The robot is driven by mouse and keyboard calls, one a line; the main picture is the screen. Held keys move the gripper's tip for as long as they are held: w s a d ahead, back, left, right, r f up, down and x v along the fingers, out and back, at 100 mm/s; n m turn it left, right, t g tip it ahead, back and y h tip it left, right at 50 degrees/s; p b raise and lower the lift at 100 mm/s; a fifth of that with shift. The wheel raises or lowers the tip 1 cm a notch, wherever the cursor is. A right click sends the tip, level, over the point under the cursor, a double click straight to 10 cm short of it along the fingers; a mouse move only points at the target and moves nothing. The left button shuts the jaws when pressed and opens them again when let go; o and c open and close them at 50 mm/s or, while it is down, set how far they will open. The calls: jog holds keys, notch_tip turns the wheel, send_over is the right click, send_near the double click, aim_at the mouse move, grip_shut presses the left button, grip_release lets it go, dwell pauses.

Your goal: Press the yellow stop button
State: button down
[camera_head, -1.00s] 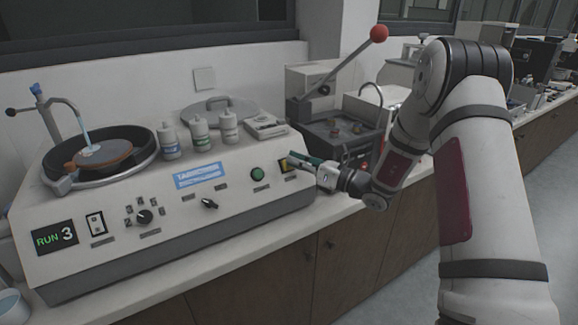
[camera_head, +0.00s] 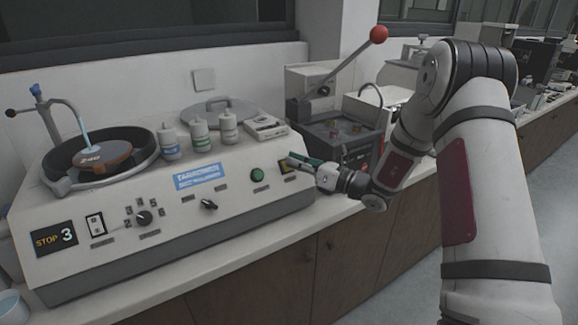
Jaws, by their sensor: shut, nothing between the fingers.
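The yellow stop button (camera_head: 283,168) is at the right end of the machine's sloped front panel, right of the round green button (camera_head: 257,174). It is partly hidden by my gripper and looks dark. My gripper (camera_head: 292,159) is shut and empty, with its fingertips at the button's upper right edge. I cannot tell whether they touch it. The display (camera_head: 54,239) at the panel's left end reads "STOP 3" in yellow.
White bottles (camera_head: 199,134) and a small grey device (camera_head: 265,128) stand on top of the machine (camera_head: 120,225). A round platen (camera_head: 102,157) is at its left. A press with a red-knobbed lever (camera_head: 378,35) stands behind my gripper.

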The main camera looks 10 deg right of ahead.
jog(key=s+d+r+p, duration=0.1)
jog(key=s+r+p, duration=0.2)
jog(key=s+p, duration=0.1)
jog(key=shift+s+d+r, duration=0.3)
dwell(0.5)
dwell(0.4)
jog(key=s+a+r+n+g, duration=0.55)
jog(key=s+a+n, duration=0.2)
jog(key=s, duration=0.25)
jog(key=s+a+r+n+g, duration=0.4)
jog(key=s+a+n+g, duration=0.2)
jog(key=s+n, duration=0.35)
jog(key=s+d+n+h, duration=0.4)
jog(key=s+n+h, duration=0.3)
jog(key=s, duration=0.7)
jog(key=s+d+r+n+t+h, duration=0.2)
jog(key=s+d+n+h, duration=0.3)
jog(key=d, duration=0.3)
jog(key=shift+s+d+r+n+t+h, duration=0.2)
jog(key=shift+s+n+t+h, duration=0.25)
jog(key=shift+s+n, duration=0.35)
jog(key=shift+w, duration=0.2)
